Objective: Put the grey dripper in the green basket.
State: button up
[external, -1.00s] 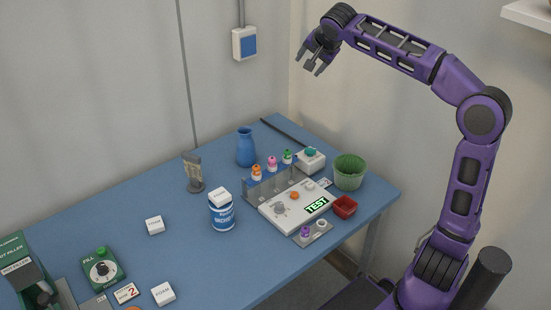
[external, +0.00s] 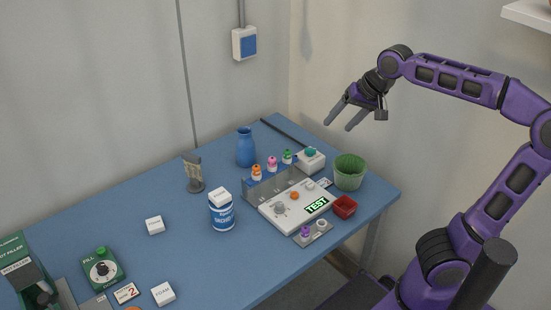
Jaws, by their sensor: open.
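The green basket (external: 349,174) stands upright near the right corner of the blue table, and its inside bottom is hidden. I cannot single out a grey dripper for sure. A small whitish-grey round top (external: 321,224) sits beside a purple one (external: 305,232) in a small grey tray at the table's front edge. Orange (external: 256,173), pink (external: 272,165) and green (external: 287,157) topped bottles stand along the rack. My gripper (external: 337,127) is open and empty, in the air above the back right of the table, apart from everything.
A white panel (external: 268,217) reading TEST, a red bin (external: 344,207) and a white box with a teal button (external: 311,160) crowd around the basket. A blue vase (external: 246,148) and a blue-white tub (external: 222,216) stand further left. The table's left middle is mostly clear.

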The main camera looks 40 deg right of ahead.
jog(key=s+a+f+n, duration=0.2)
jog(key=s+f+n, duration=0.1)
jog(key=s, duration=0.4)
jog(key=s+a+f+n+h+p, duration=0.1)
jog(key=s+a+f+n, duration=0.1)
jog(key=s, duration=0.5)
notch_tip(320, 180, down, 2)
jog(key=shift+s+a+f+n+h+p, duration=0.1)
jog(key=shift+s+a+n+h+p, duration=0.2)
jog(key=shift+n, duration=0.6)
jog(key=shift+w+a, duration=0.1)
jog(key=shift+w, duration=0.05)
